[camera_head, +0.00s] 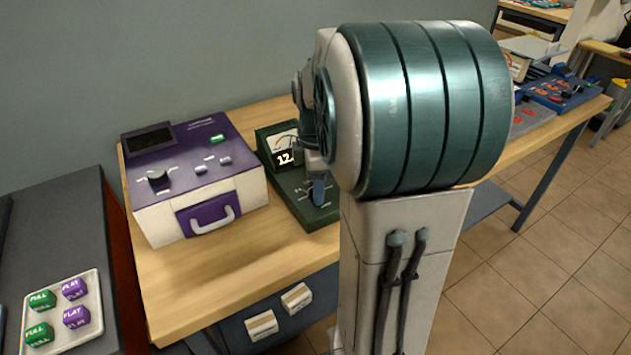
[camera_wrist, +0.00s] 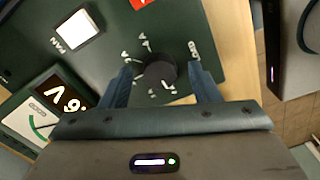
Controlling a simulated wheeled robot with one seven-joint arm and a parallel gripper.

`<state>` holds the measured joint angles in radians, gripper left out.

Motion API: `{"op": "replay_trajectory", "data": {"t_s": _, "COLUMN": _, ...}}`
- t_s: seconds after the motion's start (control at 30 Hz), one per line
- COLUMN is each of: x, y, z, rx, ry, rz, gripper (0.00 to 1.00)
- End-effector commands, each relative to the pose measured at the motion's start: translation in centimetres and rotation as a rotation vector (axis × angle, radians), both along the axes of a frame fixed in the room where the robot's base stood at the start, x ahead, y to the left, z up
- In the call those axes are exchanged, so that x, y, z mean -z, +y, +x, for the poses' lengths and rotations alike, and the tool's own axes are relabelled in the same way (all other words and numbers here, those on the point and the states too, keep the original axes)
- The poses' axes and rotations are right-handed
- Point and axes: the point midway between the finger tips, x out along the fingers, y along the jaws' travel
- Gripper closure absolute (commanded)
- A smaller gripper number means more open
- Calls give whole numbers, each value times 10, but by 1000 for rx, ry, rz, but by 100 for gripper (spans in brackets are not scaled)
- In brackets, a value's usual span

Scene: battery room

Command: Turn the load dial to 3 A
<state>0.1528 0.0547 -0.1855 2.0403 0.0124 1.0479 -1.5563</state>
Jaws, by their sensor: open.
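The load dial (camera_wrist: 159,71) is a round black knob on a dark green tester panel (camera_wrist: 105,55), with small white marks around it. In the wrist view my gripper (camera_wrist: 161,69) is open, with one blue finger on each side of the dial and a gap visible on both sides. The dial's setting is too small to read. In the head view the tester (camera_head: 312,214) stands on the wooden bench, and my blue fingers (camera_head: 318,190) reach down over its front part. My arm hides the tester's right side and the dial there.
A purple and white charger (camera_head: 185,165) stands left of the tester. A lit display and meter (camera_head: 284,145) are at the tester's back. A white square button (camera_wrist: 77,28) is beside the dial. A tray (camera_head: 62,305) of green and purple blocks lies at the lower left.

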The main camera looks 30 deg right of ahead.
Motion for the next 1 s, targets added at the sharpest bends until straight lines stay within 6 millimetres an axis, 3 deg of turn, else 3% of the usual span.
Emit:
{"op": "replay_trajectory", "data": {"t_s": 0.2, "x": 0, "y": 0, "z": 0, "rx": 0, "ry": 0, "rz": 0, "gripper": 47}}
{"op": "replay_trajectory", "data": {"t_s": 0.37, "x": 0, "y": 0, "z": 0, "rx": 0, "ry": 0, "rz": 0, "gripper": 89}}
{"op": "replay_trajectory", "data": {"t_s": 0.73, "x": -1, "y": 0, "z": 0, "rx": 42, "ry": 0, "rz": 0, "gripper": 89}}
{"op": "replay_trajectory", "data": {"t_s": 1.0, "x": -1, "y": 0, "z": 0, "rx": 208, "ry": 0, "rz": -1, "gripper": 89}}
